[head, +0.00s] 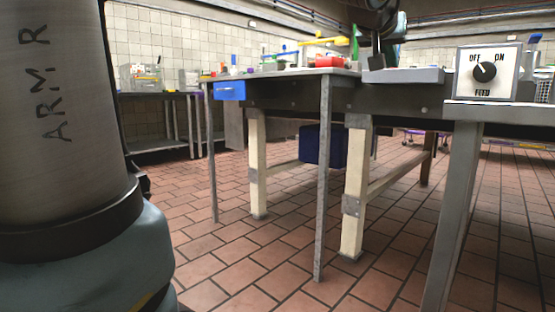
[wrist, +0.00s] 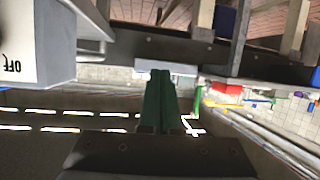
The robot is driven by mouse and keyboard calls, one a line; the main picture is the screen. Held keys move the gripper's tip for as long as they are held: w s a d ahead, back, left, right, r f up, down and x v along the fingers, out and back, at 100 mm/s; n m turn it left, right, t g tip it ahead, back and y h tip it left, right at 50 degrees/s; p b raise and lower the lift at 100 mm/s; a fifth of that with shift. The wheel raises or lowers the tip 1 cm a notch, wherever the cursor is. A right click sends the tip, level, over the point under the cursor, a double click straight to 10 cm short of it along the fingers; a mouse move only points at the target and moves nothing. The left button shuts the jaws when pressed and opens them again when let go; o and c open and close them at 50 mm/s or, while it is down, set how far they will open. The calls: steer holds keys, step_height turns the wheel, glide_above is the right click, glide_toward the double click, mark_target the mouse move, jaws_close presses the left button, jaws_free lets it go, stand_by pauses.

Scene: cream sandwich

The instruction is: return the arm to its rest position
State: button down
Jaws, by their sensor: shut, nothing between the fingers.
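My gripper (wrist: 160,74) shows in the wrist view, its two dark green fingers together and empty. That view is upside down, with the floor at the top and the ceiling lights at the lower left. The fingers point toward the edge of a metal table (wrist: 175,48), and no contact can be made out. In the head view a large grey part of my arm marked "ARM R" fills the left side. My gripper cannot be made out in the head view.
A white feed switch box (head: 487,72) with a black knob stands at the right; it is also close on the left in the wrist view (wrist: 38,45). The metal table (head: 322,73) holds several coloured items. A dark blue bin (head: 322,146) is below. The tiled floor (head: 270,240) in front is clear.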

steer(key=w+a+f+n+g+y+p, duration=0.3)
steer(key=a+f+g+y+p, duration=0.15)
steer(key=a+f, duration=1.3)
steer(key=s+a+f+n+g+y+p, duration=0.3)
steer(key=s+a+f+g+p, duration=0.3)
steer(key=s+a+f, duration=0.75)
step_height(320, 180, up, 36)
steer(key=p, duration=3.6)
steer(key=shift+w+d+r+m+t, duration=0.2)
steer(key=shift+d+m+t, duration=0.1)
steer(key=shift+d+t, duration=0.1)
